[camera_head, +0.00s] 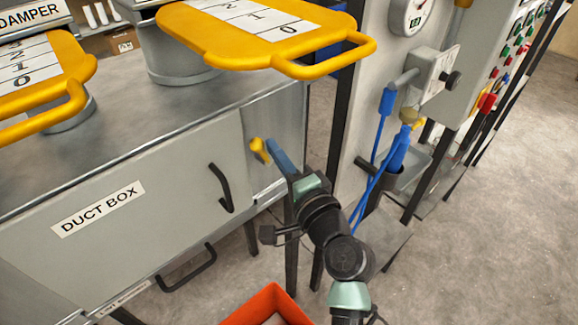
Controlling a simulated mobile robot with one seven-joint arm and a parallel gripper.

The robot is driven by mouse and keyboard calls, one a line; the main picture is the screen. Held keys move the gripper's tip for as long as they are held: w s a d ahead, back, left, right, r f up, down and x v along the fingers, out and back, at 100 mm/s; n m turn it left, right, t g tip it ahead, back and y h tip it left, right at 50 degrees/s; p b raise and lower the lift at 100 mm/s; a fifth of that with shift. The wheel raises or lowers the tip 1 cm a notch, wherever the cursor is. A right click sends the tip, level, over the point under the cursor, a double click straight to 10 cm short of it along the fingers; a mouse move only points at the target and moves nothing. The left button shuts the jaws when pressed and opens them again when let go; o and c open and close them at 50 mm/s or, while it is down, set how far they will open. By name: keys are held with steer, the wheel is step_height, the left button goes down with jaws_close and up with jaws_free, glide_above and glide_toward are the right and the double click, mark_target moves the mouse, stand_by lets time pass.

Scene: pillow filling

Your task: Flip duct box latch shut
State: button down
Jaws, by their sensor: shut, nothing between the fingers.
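The grey duct box (150,165) fills the left of the view, with its "DUCT BOX" label on the front panel. A small yellow latch (258,150) sits near the panel's upper right, right of the black door handle (221,187). My gripper (274,147) reaches up from the lower right, with its blue fingers shut and empty. Its fingertips are right beside the latch; I cannot tell whether they touch it. The fingers partly hide the box's surface behind the latch. The front panel looks flush with the box.
Yellow damper handles (245,30) overhang the box top. An orange bin (266,306) stands on the floor below. To the right are a grey post with a gauge (409,15), blue hoses (372,185) and a button panel (510,45). Floor at far right is clear.

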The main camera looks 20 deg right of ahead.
steer(key=a+f+n+b, duration=0.1)
steer(key=n+b, duration=0.2)
steer(key=b, duration=0.3)
steer(key=a+f+n+t+y+b, duration=0.1)
steer(key=n+b, duration=0.2)
steer(key=b, duration=0.2)
steer(key=s+a+f+n+b, duration=0.1)
steer(key=n+b, duration=0.3)
steer(key=b, duration=0.2)
steer(key=shift+a+f+t+y+b, duration=0.15)
steer(key=shift+a+t+y+b, duration=0.15)
steer(key=shift+y+b, duration=0.1)
steer(key=n+b, duration=0.2)
steer(key=n+y+b, duration=0.1)
steer(key=shift+s+a+f+b, duration=0.15)
steer(key=shift+a+f+b, duration=0.1)
steer(key=shift+f+b, duration=0.1)
steer(key=shift+a+b, duration=0.1)
steer(key=shift+b, duration=0.3)
